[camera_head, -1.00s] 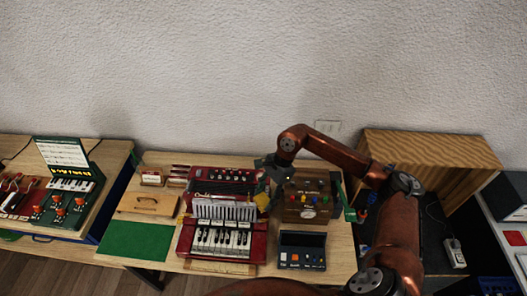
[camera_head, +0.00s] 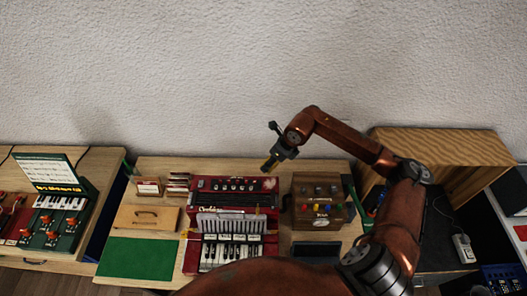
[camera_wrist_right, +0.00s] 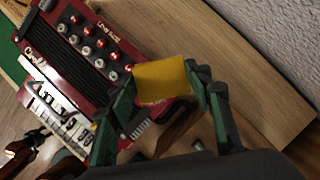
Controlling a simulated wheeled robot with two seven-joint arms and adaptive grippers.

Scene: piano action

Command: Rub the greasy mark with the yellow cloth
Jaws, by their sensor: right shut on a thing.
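The yellow cloth (camera_wrist_right: 162,80) is held between the fingertips of my right gripper (camera_wrist_right: 160,88) in the right wrist view. I cannot make out the greasy mark with certainty. My left gripper is not in view.
A wooden box with coloured knobs (camera_head: 318,205) stands right of the instrument. A striped wooden cabinet (camera_head: 440,150) stands far right. Bare tabletop (camera_head: 300,168) shows behind the box.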

